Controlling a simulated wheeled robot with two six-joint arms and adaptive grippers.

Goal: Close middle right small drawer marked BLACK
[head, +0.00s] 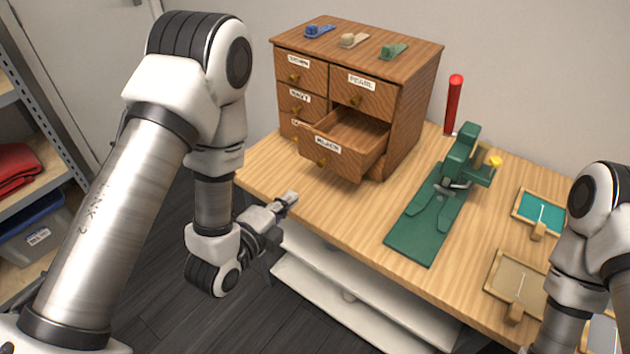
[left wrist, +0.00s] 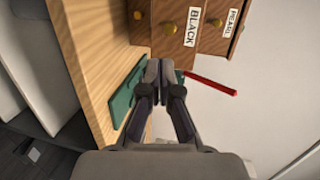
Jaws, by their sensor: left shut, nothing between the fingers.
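The drawer marked BLACK (head: 341,165) is pulled out of the right column of the wooden cabinet (head: 407,103), below the drawer marked PEARL (head: 362,97). Its inside looks empty, and its knob sits low on the front. In the left wrist view, the BLACK drawer front (left wrist: 176,48) shows at the top, beyond the fingers. My left gripper (head: 291,198) is shut and empty. It is near the table's front edge, in front of and below the drawer, apart from it. It also shows in the left wrist view (left wrist: 161,72). My right gripper is out of view; part of that arm shows at right.
Small blue, cream and green items lie on the cabinet top. A green press-like tool on a mat (head: 412,243), a red cylinder (head: 453,105) and framed trays (head: 515,283) stand to the right. The wooden table (head: 370,222) is clear just before the drawer.

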